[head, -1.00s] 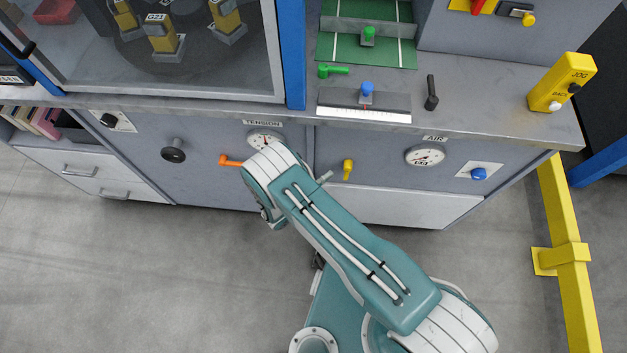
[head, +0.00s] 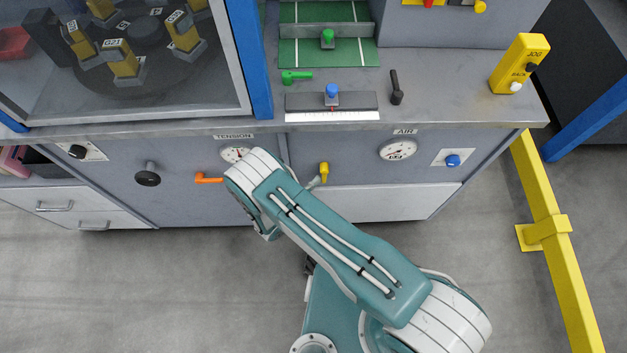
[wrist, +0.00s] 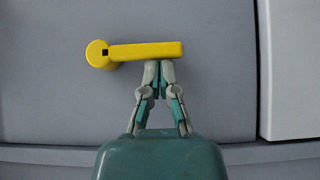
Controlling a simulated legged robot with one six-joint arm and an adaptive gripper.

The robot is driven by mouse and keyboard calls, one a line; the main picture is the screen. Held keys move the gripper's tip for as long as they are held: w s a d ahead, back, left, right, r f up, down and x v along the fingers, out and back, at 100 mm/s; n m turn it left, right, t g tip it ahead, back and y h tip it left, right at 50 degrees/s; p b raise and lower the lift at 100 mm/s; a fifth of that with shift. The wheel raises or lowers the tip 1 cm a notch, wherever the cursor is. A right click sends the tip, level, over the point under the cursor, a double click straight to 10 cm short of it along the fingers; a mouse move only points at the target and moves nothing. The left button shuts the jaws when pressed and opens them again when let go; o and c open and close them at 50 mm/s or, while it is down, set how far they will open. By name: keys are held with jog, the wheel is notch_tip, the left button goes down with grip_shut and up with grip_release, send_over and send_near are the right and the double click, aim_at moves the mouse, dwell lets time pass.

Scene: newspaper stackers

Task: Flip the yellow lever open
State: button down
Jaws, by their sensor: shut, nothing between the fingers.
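The yellow lever (head: 323,171) is on the grey cabinet front, hanging down from its pivot in the head view. In the wrist view the yellow lever (wrist: 148,51) lies level, with its round pivot at left and its handle pointing right. My gripper (wrist: 158,66) is shut and empty, its fingertips against or just short of the long side of the handle; I cannot tell if they touch. In the head view the tip of my gripper (head: 315,182) shows just left of the lever, and the rest of it is hidden behind my arm.
An orange lever (head: 209,178) and a tension gauge (head: 236,153) are left of my arm. An air gauge (head: 398,149) and a blue knob (head: 453,160) are to the right. A counter (head: 440,95) juts out above. A yellow rail (head: 545,235) stands at right.

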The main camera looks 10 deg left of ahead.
jog(key=shift+w+d+f, duration=0.1)
jog(key=shift+d+f, duration=0.1)
jog(key=shift+d, duration=0.1)
jog(key=shift+w+d+f, duration=0.1)
jog(key=shift+w+d, duration=0.05)
jog(key=shift+d, duration=0.5)
jog(key=shift+w+d+f, duration=0.1)
jog(key=shift+w+d, duration=0.05)
jog(key=shift+d, duration=0.45)
jog(key=shift+w+d+r, duration=0.2)
jog(key=shift+d+r, duration=0.1)
jog(key=shift+d, duration=0.45)
jog(key=shift+w+d+r, duration=0.15)
jog(key=shift+d+r, duration=0.15)
jog(key=shift+d, duration=0.4)
jog(key=shift+d+r, duration=0.1)
jog(key=shift+d, duration=0.05)
jog(key=shift+w+d+r+n+t+h, duration=0.1)
jog(key=shift+d+r+n+t+h, duration=0.2)
jog(key=shift+n+t, duration=0.25)
jog(key=shift+w+d+r+n+t, duration=0.1)
jog(key=shift+d+r+n+t, duration=0.15)
jog(key=shift+n+t, duration=0.35)
jog(key=shift+d+r+n+t, duration=0.1)
jog(key=shift+r+n+t, duration=0.25)
jog(key=shift+n, duration=0.3)
